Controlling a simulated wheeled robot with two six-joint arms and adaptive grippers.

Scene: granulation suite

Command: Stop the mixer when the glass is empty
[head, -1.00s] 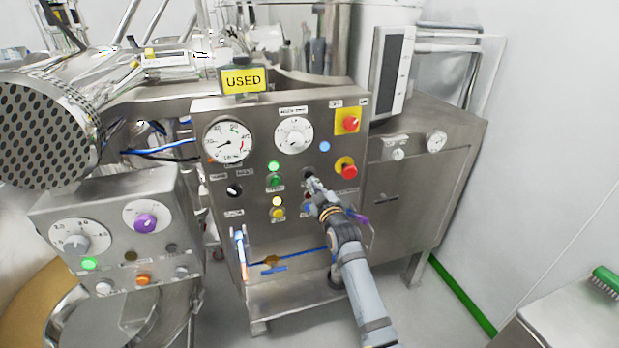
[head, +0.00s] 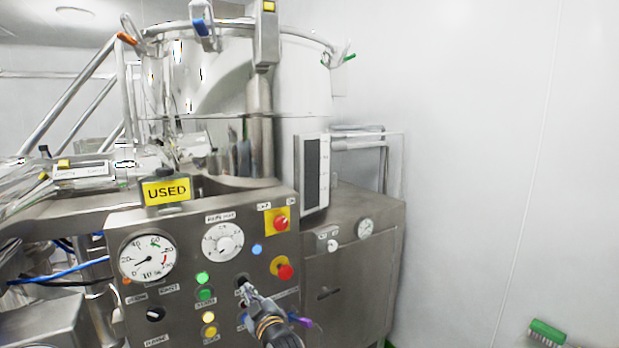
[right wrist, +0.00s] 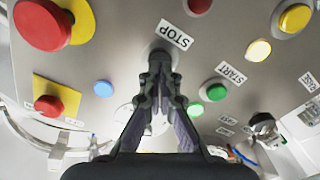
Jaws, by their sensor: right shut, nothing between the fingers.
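The control panel (head: 180,230) stands at lower left in the head view. My right gripper (head: 245,289) is shut and empty, with its tips at a dark round button (head: 241,279). In the right wrist view the gripper (right wrist: 160,62) covers most of that button, just beside the STOP label (right wrist: 172,33). The tips look close to or on it; I cannot tell whether it is pressed. The green START button (right wrist: 216,91) is beside it, and a green lamp (head: 202,278) looks lit. A large steel vessel (head: 210,75) stands behind. No glass is clearly visible. My left gripper is out of view.
Red knobs on yellow plates (head: 281,223) sit to the upper right of the gripper. A steel cabinet (head: 350,290) stands at the right. The far right has a bare wall and a green brush (head: 546,331).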

